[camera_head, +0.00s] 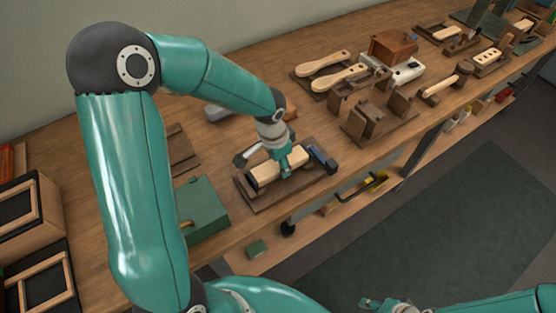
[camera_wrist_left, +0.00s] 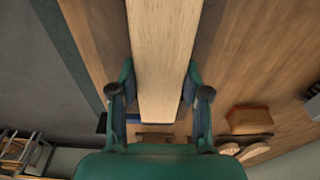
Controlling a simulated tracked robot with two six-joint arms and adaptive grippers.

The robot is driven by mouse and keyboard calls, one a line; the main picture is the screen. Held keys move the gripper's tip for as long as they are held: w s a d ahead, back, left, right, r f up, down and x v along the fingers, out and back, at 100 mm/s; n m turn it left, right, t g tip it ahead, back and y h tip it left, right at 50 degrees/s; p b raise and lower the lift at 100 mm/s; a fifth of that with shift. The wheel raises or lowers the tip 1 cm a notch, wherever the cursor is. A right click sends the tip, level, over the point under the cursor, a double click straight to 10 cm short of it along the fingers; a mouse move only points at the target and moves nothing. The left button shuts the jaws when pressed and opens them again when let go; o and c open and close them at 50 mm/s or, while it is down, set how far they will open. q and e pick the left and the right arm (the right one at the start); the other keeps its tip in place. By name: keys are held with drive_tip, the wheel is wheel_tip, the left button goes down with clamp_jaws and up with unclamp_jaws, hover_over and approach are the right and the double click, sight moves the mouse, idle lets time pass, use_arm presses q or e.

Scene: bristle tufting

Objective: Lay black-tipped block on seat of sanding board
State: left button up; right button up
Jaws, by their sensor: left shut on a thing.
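In the left wrist view, the block (camera_wrist_left: 165,50) runs lengthwise between the two fingers (camera_wrist_left: 160,90). Its black tip is not visible there. Whether the block touches the board's seat or is slightly above it, I cannot tell. A dark blue piece (camera_head: 322,158) stands at the board's right end. My right gripper (camera_head: 378,304) is low at the bottom right, away from the bench.
A green box (camera_head: 202,208) stands left of the board, close to the bench front edge. A brown wooden fixture (camera_head: 380,118) stands to the right. Pale brush handles (camera_head: 325,64) lie farther back. A lower shelf with a yellow tool (camera_head: 370,186) runs beneath the bench.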

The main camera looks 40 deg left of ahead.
use_arm(q)
drive_tip(key=shift+f+b, duration=0.5)
drive_tip(key=shift+f, duration=0.05)
idle(0.7)
drive_tip(key=o, duration=1.3)
drive_tip(key=shift+o, duration=0.2)
drive_tip(key=o, duration=0.4)
drive_tip(key=shift+s+r, duration=0.1)
drive_tip(key=shift+s+a+r+p, duration=0.1)
drive_tip(key=shift+s+r+p, duration=0.05)
drive_tip(key=shift+r+p, duration=1)
drive_tip(key=shift+s+a+r+p, duration=0.15)
drive_tip(key=shift+r+p, duration=0.65)
drive_tip(key=shift+r, duration=0.7)
drive_tip(key=shift+s+d+r+p, duration=0.1)
drive_tip(key=shift+s+r+p, duration=0.05)
drive_tip(key=shift+r+p, duration=1)
drive_tip(key=shift+s+r, duration=0.1)
drive_tip(key=shift+s, duration=0.05)
